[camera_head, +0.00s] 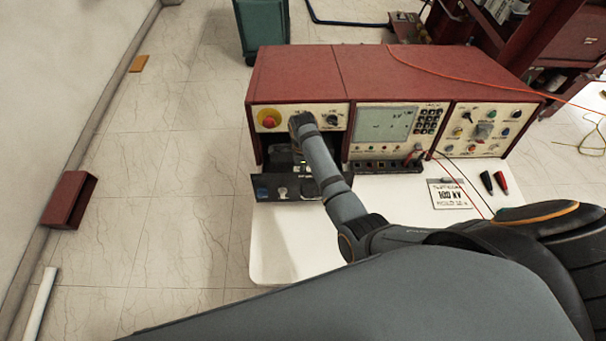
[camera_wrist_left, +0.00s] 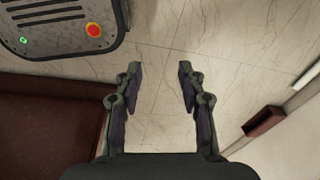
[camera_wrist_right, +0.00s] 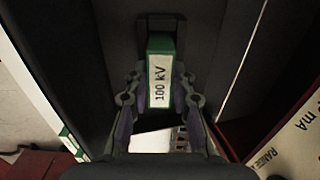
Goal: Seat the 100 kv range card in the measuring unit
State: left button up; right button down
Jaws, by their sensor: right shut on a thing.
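The 100 kV range card (camera_wrist_right: 160,82) has a green edge and a white label. In the right wrist view my right gripper (camera_wrist_right: 158,94) is shut on it, one finger on each side. Dark walls stand on both sides of the card, and its far end meets a dark block. I cannot tell how deep it sits. In the head view the measuring unit (camera_head: 290,75) is a red cabinet; my right arm reaches its open left bay, hiding my gripper and the card. My left gripper (camera_wrist_left: 160,75) is open and empty in the left wrist view, above the floor.
A dark panel (camera_head: 272,188) stands out in front of the left bay. On the white table (camera_head: 390,225) lie a white 100 kV sign (camera_head: 449,194) and black and red plugs (camera_head: 494,182). Thin red and black leads cross the right side. The left floor is mostly clear.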

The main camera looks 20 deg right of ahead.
jog(key=shift+w+a+f, duration=0.1)
jog(key=shift+a+f, duration=0.05)
jog(key=shift+f, duration=0.05)
pick_arm(q)
jog(key=shift+d+f, duration=0.35)
jog(key=shift+d, duration=0.25)
pick_arm(e)
jog(key=shift+f, duration=0.1)
jog(key=c, duration=1.1)
grip_release()
jog(key=shift+c, duration=0.2)
pick_arm(q)
jog(key=shift+a, duration=0.2)
pick_arm(e)
jog(key=shift+r+p, duration=0.4)
jog(key=shift+p, duration=0.15)
notch_tip(320, 180, up, 9)
jog(key=p, duration=0.8)
jog(key=shift+f+p, duration=0.1)
jog(key=shift+p, duration=0.25)
pick_arm(q)
notch_tip(320, 180, up, 9)
pick_arm(e)
jog(key=shift+r, duration=1.3)
